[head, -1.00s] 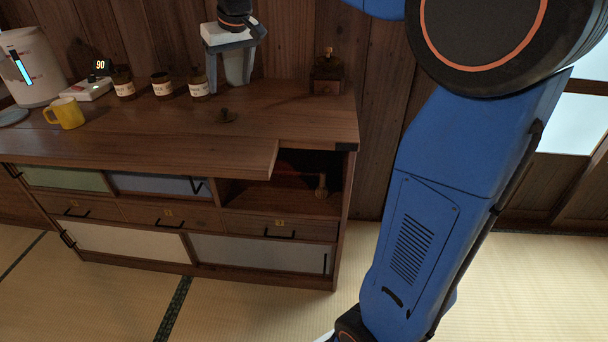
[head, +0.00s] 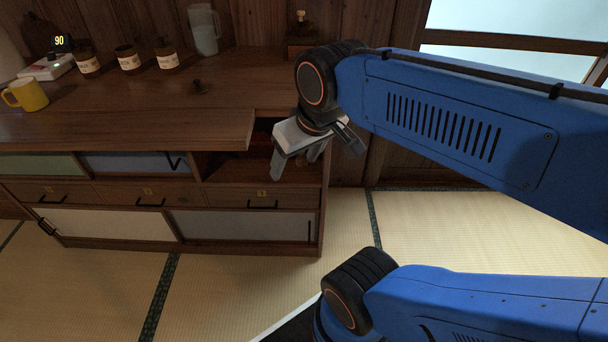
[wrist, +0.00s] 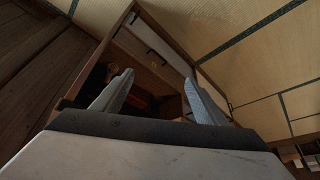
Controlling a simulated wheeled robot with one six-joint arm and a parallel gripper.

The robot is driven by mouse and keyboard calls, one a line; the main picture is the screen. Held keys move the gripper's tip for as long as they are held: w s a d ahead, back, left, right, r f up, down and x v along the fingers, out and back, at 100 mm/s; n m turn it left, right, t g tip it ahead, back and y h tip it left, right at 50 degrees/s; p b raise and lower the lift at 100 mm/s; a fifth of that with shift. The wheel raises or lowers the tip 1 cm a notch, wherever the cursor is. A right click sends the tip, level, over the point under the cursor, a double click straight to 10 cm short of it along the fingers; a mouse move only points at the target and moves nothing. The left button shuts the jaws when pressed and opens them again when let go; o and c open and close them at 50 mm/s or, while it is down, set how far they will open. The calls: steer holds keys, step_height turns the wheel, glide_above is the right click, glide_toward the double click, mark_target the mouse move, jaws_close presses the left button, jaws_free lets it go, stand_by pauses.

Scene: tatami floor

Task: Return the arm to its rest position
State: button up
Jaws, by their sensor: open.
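My gripper (head: 297,165) hangs from my blue arm in front of the right end of the wooden cabinet (head: 215,122) in the head view. Its jaws are open and nothing is between them. In the wrist view the two grey fingers of my gripper (wrist: 157,84) are spread apart, with the cabinet's side and its dark open compartment beyond them. The arm is bent at the elbow, its upper link stretching off to the right. A translucent grey pitcher (head: 204,30) stands upright on the cabinet top, well clear of the gripper.
The tatami floor (head: 225,290) in front is clear.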

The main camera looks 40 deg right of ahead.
steer(key=shift+s+d+f, duration=0.15)
steer(key=shift+s+f, duration=1.15)
